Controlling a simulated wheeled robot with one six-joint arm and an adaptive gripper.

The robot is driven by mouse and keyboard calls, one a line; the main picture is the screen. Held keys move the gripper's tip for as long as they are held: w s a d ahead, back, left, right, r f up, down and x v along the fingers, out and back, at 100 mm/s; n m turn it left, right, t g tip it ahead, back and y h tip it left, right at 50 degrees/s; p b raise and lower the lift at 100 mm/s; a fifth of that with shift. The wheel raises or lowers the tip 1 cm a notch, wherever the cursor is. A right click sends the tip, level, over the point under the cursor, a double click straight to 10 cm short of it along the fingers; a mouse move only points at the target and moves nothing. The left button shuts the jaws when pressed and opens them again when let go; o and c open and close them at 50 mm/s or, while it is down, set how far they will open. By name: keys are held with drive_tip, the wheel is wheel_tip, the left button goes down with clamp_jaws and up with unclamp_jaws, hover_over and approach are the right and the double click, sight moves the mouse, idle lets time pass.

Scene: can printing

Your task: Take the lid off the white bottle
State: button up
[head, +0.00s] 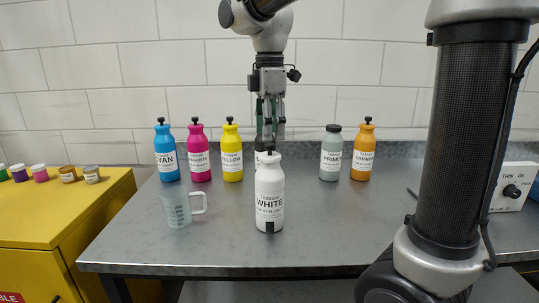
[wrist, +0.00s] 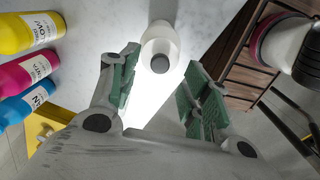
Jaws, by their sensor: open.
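The white bottle (head: 269,200) stands upright near the front middle of the grey table. Its label reads WHITE. In the wrist view the bottle (wrist: 161,30) shows from above, with a round grey top (wrist: 159,63) on its neck, apparently the lid. My gripper (head: 270,140) points down above and seemingly a little behind the bottle in the head view. In the wrist view my gripper (wrist: 163,64) is open, its green-padded fingers spread to either side of the lid in the picture. I see no contact with the lid; the exact height gap is hard to tell.
A clear measuring cup (head: 178,209) stands left of the white bottle. Cyan (head: 167,158), magenta (head: 200,160) and yellow (head: 232,160) bottles stand behind left; primer (head: 331,158) and varnish (head: 362,158) stand behind right. The table (head: 330,225) is clear at front right.

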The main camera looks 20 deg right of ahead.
sight(269, 144)
wheel_tip(269, 144, down, 4)
drive_tip(key=shift+r, duration=0.25)
drive_tip(key=c, duration=0.8)
drive_tip(key=shift+c, duration=0.2)
